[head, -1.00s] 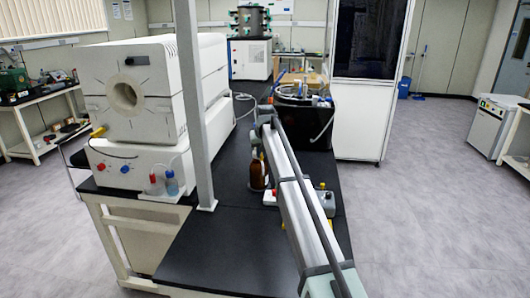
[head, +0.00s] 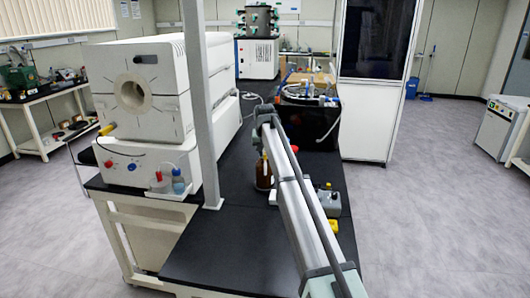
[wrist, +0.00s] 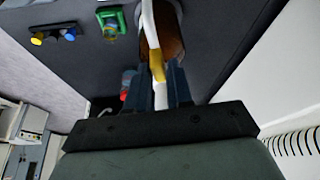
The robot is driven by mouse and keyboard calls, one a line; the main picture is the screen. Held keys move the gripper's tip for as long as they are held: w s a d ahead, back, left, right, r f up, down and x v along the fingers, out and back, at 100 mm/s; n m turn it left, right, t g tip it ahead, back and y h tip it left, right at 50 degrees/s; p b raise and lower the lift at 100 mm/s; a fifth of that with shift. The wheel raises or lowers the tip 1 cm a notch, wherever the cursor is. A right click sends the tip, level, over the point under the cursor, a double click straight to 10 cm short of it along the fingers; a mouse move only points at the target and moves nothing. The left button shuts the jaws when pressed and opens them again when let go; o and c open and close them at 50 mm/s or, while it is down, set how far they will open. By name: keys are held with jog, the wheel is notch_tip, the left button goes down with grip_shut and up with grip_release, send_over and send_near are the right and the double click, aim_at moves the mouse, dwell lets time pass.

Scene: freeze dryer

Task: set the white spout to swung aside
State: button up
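The amber bottle (head: 263,174) stands on the black bench, partly hidden by my arm. In the wrist view the amber bottle (wrist: 174,45) lies just beyond my fingertips. A white spout (wrist: 148,20) with a yellow part (wrist: 155,64) crosses in front of it. My gripper (wrist: 158,78) has its two dark fingers on either side of the yellow and white part, very close to it. I cannot tell whether the fingers press on it. In the head view my gripper's fingers are hidden behind the arm.
A grey box (head: 327,202) with coloured knobs sits right of my arm. A white tube furnace (head: 140,95) and a pale upright post (head: 199,110) stand to the left. A black tub (head: 308,122) stands behind. The front bench top (head: 225,255) is clear.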

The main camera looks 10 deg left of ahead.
jog(key=o, duration=0.3)
jog(key=v, duration=1.3)
jog(key=shift+r, duration=0.45)
